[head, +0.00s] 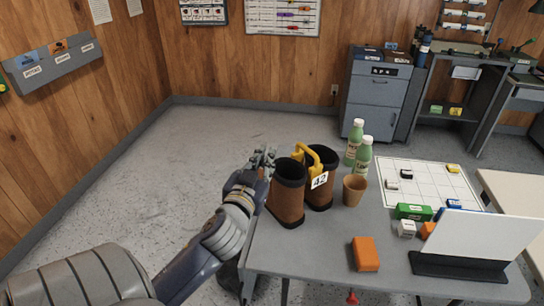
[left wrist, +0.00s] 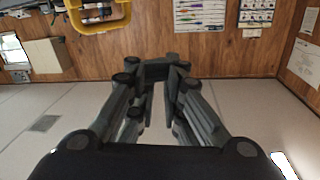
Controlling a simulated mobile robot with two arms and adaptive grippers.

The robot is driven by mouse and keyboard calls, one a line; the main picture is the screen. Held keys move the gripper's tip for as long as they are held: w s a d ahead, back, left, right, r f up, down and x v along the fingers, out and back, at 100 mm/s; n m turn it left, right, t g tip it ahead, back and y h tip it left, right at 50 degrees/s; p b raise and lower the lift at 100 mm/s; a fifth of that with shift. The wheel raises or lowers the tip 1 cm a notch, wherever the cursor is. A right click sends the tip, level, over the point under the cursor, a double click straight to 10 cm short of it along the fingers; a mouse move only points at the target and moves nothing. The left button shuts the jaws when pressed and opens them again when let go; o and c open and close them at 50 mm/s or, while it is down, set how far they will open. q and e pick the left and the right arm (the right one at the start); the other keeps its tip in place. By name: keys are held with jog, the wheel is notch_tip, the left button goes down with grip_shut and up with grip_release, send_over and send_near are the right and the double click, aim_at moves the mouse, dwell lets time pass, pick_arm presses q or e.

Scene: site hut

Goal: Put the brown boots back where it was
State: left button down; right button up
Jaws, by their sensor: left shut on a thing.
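The brown boots (head: 286,200) stand upright as a pair at the left edge of the grey table, with dark tops and soles. A yellow handle (head: 314,158) joins them, and a white tag reads 42. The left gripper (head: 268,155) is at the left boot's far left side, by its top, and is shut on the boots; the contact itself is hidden. The left wrist view shows its fingers (left wrist: 160,75) close together, with the yellow handle (left wrist: 98,24) off to the upper left. The right gripper is out of view.
On the grey table (head: 310,245) are green bottles (head: 355,142), a brown cup (head: 354,190), an orange block (head: 365,254), a white gridded sheet (head: 425,185) with small boxes, and a white panel on a dark stand (head: 458,266). Grey cabinets (head: 376,95) stand behind. Floor to the left is clear.

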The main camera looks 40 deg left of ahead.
pick_arm(q)
jog(key=shift+s+r, duration=0.1)
jog(key=shift+c, duration=2.4)
grip_release()
jog(key=shift+r, duration=0.1)
